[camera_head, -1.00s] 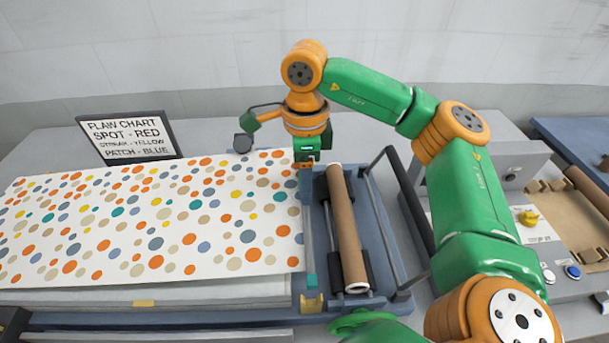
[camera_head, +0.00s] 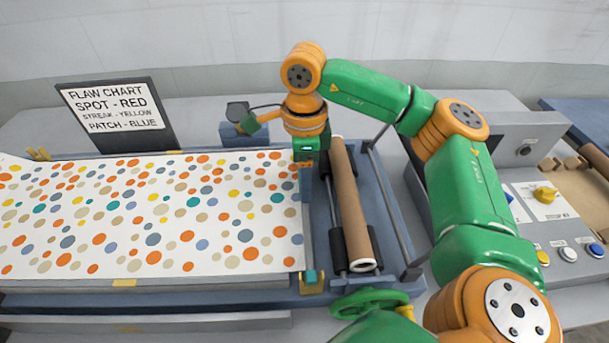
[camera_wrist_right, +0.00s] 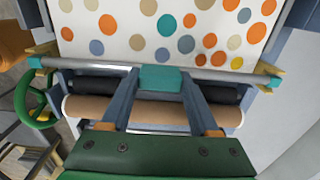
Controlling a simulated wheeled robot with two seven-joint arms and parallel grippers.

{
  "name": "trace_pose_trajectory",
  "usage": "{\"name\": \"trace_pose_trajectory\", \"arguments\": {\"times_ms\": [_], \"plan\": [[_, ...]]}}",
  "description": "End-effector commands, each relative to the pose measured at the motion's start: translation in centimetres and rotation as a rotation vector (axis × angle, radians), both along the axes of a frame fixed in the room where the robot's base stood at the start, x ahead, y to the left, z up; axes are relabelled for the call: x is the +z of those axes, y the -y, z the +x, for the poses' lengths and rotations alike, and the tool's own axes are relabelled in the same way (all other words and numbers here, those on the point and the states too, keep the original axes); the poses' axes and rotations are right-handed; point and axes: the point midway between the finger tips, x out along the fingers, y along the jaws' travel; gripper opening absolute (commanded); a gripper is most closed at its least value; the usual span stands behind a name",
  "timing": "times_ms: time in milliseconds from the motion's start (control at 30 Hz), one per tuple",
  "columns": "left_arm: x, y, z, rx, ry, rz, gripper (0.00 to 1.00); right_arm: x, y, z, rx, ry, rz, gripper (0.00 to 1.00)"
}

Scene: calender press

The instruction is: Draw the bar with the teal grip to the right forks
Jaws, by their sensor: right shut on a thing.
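My right gripper (camera_head: 306,160) is shut on the teal grip (camera_wrist_right: 160,78) at the middle of the metal bar (camera_wrist_right: 215,76). The bar runs across the sheet's right end in the head view, and the spotted sheet (camera_head: 150,215) stretches flat to it from the left. The bar's near teal end (camera_head: 312,275) sits at the near right fork (camera_head: 312,287), a yellow holder. In the wrist view both teal ends overlap yellow forks (camera_wrist_right: 275,73); full seating cannot be told. My left gripper is not in view.
A brown roll (camera_head: 352,205) lies in the blue frame just right of the bar. A green handwheel (camera_head: 368,302) stands at the near edge. A control panel (camera_head: 555,220) with buttons is at right. The flaw chart sign (camera_head: 113,108) stands behind the sheet.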

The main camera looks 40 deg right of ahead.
Motion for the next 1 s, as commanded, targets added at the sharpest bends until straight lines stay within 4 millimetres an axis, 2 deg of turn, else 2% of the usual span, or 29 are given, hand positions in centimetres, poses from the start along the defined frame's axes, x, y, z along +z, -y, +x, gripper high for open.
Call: {"name": "trace_pose_trajectory", "arguments": {"times_ms": [500,533,633,900,1000], "plan": [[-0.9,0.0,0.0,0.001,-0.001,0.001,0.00,-1.1,0.0,0.0,0.000,-0.001,-0.001,0.02],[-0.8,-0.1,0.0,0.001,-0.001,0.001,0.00,-1.0,0.0,0.0,0.000,-0.001,-0.001,0.70],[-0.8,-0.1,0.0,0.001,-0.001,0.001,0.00,-0.9,0.0,0.0,0.000,0.000,0.000,0.97],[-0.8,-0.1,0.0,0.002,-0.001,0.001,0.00,-0.9,0.0,0.0,0.000,0.000,0.000,0.97],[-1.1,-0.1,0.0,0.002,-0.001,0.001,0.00,0.0,0.0,0.1,-0.001,0.003,0.001,0.97]]}}
